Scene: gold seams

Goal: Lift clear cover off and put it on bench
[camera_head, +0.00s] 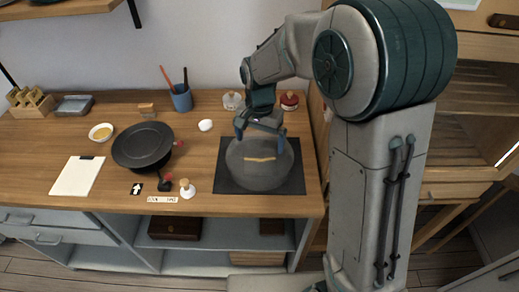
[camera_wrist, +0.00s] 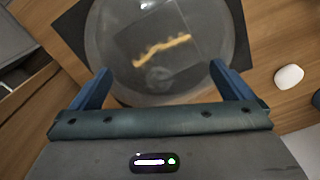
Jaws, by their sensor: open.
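The clear cover (camera_head: 262,175) is a see-through dome standing on a dark square mat (camera_head: 228,185) at the right of the bench (camera_head: 210,152). A gold wavy seam piece (camera_head: 260,159) shows through it. My gripper (camera_head: 259,132) is above the upper part of the dome, with its fingers apart. In the wrist view the dome (camera_wrist: 110,30) lies ahead of and between the two open blue fingers (camera_wrist: 160,85), and the gold piece (camera_wrist: 162,50) shows inside it. I cannot tell whether the fingers touch the dome.
A dark round turntable (camera_head: 142,145), a white knobbed stamp (camera_head: 187,188), a white egg-like object (camera_head: 206,125) and a blue cup (camera_head: 181,98) stand left of the mat. Jars, one red-lidded (camera_head: 289,101), stand behind it.

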